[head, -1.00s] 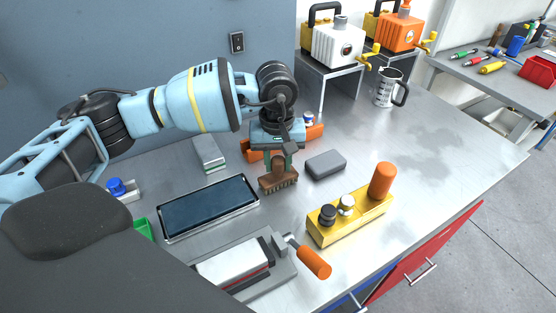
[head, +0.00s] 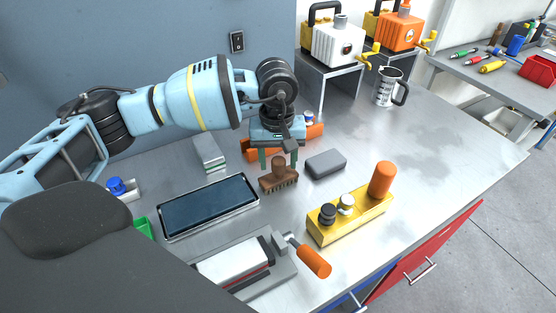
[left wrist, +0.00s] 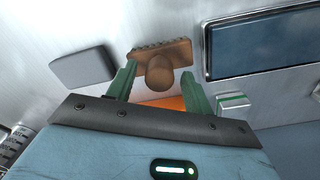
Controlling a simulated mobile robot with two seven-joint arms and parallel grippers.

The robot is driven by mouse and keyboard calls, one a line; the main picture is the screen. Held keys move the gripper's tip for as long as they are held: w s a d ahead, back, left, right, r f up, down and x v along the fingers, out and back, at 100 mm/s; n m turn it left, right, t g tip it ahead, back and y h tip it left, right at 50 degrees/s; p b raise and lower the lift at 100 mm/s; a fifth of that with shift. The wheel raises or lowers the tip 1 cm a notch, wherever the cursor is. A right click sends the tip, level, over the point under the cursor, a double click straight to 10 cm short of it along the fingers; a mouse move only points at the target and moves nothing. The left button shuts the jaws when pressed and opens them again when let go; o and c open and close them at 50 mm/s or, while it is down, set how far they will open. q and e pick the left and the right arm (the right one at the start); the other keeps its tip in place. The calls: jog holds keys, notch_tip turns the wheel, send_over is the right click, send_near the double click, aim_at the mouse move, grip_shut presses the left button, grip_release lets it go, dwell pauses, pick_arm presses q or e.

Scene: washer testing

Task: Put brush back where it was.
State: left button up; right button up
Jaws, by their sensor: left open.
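The brown brush (head: 278,180) stands on the metal table with its bristles down and its handle up. In the left wrist view the brush (left wrist: 160,62) lies between and just beyond the green fingertips. My left gripper (head: 278,158) is open above it, with its fingers spread to either side of the handle. In the left wrist view the open gripper (left wrist: 157,84) shows a gap between each finger and the round handle. My right gripper is not in view.
A grey block (head: 326,164) stands close right of the brush, and a tablet (head: 208,207) lies to the left. A yellow fixture (head: 350,219) and a clamp with an orange handle (head: 314,262) are in front.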

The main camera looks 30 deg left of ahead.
pick_arm(q)
notch_tip(320, 180, up, 11)
jog(key=shift+r, duration=0.2)
jog(key=shift+s+a, duration=0.1)
dwell(0.4)
